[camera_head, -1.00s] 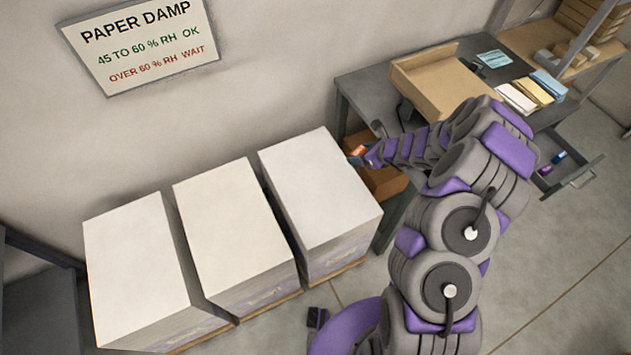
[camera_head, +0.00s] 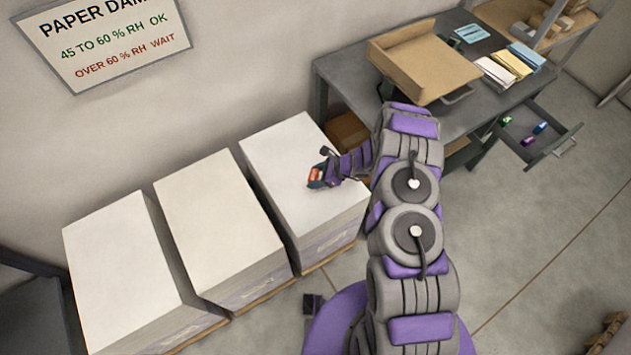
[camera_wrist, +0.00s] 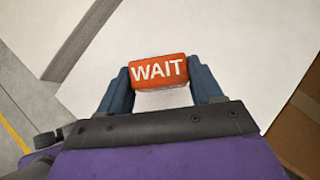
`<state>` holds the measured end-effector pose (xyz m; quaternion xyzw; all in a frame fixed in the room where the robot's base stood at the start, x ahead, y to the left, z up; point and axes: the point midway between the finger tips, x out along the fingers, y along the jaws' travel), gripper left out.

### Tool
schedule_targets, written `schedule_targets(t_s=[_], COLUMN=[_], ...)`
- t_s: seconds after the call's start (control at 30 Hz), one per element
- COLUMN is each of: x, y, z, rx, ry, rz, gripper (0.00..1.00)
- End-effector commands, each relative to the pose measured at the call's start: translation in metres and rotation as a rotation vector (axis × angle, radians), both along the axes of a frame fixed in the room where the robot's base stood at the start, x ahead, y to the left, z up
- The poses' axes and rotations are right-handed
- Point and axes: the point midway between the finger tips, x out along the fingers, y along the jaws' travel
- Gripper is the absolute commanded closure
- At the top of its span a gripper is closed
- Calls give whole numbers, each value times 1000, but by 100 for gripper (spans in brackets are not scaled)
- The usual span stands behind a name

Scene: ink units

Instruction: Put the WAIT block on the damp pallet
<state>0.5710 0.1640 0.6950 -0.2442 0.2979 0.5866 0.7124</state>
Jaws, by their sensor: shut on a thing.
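The WAIT block (camera_wrist: 158,70) is orange-red with white lettering. My gripper (camera_wrist: 160,84) is shut on it, one blue-grey finger on each side, in the wrist view. In the head view the block (camera_head: 316,176) and my gripper (camera_head: 322,172) are over the white top of the right paper stack (camera_head: 290,150). I cannot tell whether the block touches the paper. The middle stack (camera_head: 215,205) and the left stack (camera_head: 120,255) stand beside it on pallets. None of the stacks shows a visible damp mark.
A wall sign (camera_head: 110,40) gives 45 to 60 % RH as OK and over 60 % RH as WAIT. A grey desk (camera_head: 345,75) with a cardboard tray (camera_head: 420,65) stands right of the stacks. Its open drawer (camera_head: 555,145) holds small coloured pieces.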

Motion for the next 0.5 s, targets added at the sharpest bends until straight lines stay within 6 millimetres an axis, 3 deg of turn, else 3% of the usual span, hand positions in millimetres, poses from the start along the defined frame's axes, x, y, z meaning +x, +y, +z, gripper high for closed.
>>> schedule_targets(t_s=[0.27, 0.5], x=[-1, 0], y=[1, 3], z=[-37, -39], rx=[-5, -6], ry=[2, 0], rz=[0, 0], gripper=[65, 65])
